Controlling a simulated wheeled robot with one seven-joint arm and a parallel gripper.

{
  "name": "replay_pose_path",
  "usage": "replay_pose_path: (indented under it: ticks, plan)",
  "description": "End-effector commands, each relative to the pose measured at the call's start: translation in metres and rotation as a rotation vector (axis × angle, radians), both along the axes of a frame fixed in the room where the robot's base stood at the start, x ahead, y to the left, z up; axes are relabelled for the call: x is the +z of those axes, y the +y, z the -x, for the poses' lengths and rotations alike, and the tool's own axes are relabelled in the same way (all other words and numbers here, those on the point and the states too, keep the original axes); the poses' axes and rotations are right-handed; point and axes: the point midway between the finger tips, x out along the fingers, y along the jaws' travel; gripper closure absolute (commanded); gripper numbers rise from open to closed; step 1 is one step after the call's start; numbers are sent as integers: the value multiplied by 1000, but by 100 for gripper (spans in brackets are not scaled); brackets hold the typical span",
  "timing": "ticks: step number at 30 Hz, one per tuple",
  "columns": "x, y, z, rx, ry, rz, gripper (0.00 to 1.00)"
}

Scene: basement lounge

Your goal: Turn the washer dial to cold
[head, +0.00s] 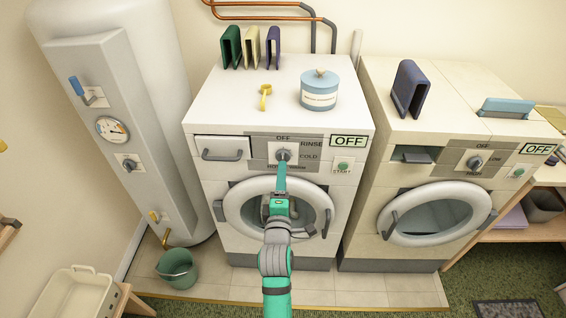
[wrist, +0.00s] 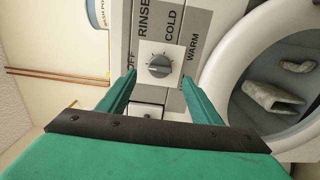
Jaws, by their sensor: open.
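The washer (head: 215,180) is the left white machine in the head view. Its grey dial (head: 283,155) sits on the upper front panel, ringed by labels OFF, RINSE, COLD and another partly covered by my arm. The wrist view shows the dial (wrist: 159,66) close up, with RINSE, COLD and WARM readable. The washer's display (head: 349,141) reads OFF. My gripper (head: 281,167) is open and empty. In the wrist view its two green fingers (wrist: 159,80) point at the dial from either side, apart from it. The dial's exact pointer direction is hard to tell.
A dryer-like machine (head: 395,160) with its own dial stands to the right. A blue-lidded tub (head: 319,92) and a yellow scoop (head: 264,97) sit on the washer. The round washer door (head: 236,207) is below the dial. A green bucket (head: 178,268) stands on the floor left.

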Motion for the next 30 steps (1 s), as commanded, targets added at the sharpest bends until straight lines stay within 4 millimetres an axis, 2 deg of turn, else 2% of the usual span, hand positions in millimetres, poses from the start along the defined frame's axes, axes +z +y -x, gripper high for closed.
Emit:
replay_pose_path:
  ticks: [9,15,28,29,30]
  plan:
    - [1,-5,-48,3,-2,2,41]
    - [0,-7,-68,3,-1,1,41]
    - [0,-10,-76,1,0,-1,41]
    - [0,-10,-76,1,0,-1,44]
    - [0,-10,-76,0,0,-1,53]
